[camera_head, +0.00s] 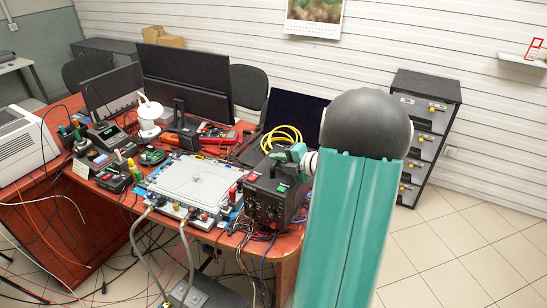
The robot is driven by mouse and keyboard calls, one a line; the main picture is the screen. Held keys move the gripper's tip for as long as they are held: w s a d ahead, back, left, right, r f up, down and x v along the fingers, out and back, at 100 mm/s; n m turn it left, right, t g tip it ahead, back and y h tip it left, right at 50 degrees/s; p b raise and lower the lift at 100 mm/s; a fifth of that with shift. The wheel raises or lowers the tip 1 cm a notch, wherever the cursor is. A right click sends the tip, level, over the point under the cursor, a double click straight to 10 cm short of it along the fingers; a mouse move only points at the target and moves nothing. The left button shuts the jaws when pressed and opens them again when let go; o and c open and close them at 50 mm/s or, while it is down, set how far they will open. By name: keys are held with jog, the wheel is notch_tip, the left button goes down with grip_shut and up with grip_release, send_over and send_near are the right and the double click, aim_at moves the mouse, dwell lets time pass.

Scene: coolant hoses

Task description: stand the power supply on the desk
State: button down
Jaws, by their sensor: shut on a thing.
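The power supply (268,205) is a black box with knobs on its front and red and green parts at its top. It is upright at the front right of the brown desk (288,244). I cannot tell whether its base touches the desk top. My gripper (283,163), teal and grey, is at the top rear of the box and shut on it. The fingertips are partly hidden against the dark box. My teal arm covers what lies to the right.
A white and grey panel device (190,186) with cables lies left of the power supply. A yellow cable coil (281,138) is behind it, by an open black laptop (293,112). Monitors (187,80) stand further back. Loose wires hang at the desk's front edge.

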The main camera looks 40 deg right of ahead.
aim_at(280, 170)
jog(key=shift+s+d+f, duration=0.1)
jog(key=shift+d+f, duration=0.15)
jog(key=shift+f, duration=1.35)
jog(key=c, duration=1.4)
grip_release()
jog(key=shift+f, duration=0.3)
